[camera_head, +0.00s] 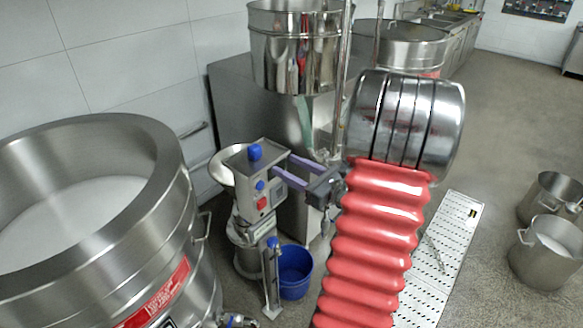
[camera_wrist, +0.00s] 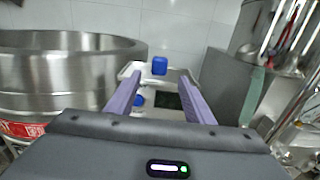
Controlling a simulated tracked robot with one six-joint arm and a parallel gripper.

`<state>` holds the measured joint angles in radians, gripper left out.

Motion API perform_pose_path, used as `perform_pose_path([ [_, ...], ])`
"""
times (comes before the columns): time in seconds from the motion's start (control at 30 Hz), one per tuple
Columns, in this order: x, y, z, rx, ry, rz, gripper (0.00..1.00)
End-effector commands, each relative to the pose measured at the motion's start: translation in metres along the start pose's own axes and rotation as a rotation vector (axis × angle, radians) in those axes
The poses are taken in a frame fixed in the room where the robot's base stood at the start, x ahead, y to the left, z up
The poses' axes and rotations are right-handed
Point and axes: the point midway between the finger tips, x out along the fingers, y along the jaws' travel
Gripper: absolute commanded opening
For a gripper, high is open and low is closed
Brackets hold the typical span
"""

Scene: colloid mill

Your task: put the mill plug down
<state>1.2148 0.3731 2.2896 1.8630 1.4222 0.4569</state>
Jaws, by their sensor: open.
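A blue piece (camera_head: 254,152), probably the mill plug, sits upright on top of the colloid mill's metal box (camera_head: 262,190). It also shows in the wrist view (camera_wrist: 160,65), at the far side of the box top, beyond and between my fingertips. My gripper (camera_head: 282,163) has its two purple fingers apart with nothing between them. In the head view it is right of the blue piece and points left toward it, with a gap. In the wrist view the fingers of my gripper (camera_wrist: 160,77) reach over the near part of the box.
A large steel vat (camera_head: 180,240) stands left of the mill. A blue bucket (camera_head: 294,272) is on the floor beside the mill base. A steel tank (camera_head: 294,50) stands behind. Steel pots (camera_head: 545,255) stand on the floor at right, with open floor beyond.

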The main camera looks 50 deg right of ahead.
Motion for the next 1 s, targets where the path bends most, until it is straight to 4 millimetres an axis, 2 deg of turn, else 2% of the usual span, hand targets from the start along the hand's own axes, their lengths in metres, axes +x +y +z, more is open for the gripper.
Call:
perform_pose_path([
  [0.33,0.001,0.003,0.001,-0.005,0.003,0.007,0.48],
  [0.47,0.012,0.025,0.005,-0.045,0.025,0.072,0.48],
  [0.57,0.025,0.064,0.011,-0.118,0.060,0.181,0.48],
  [0.73,0.041,0.155,0.018,-0.312,0.141,0.439,0.48],
  [0.9,0.034,0.238,0.018,-0.546,0.207,0.697,0.48],
  [1.0,0.022,0.279,0.016,-0.696,0.235,0.840,0.48],
])
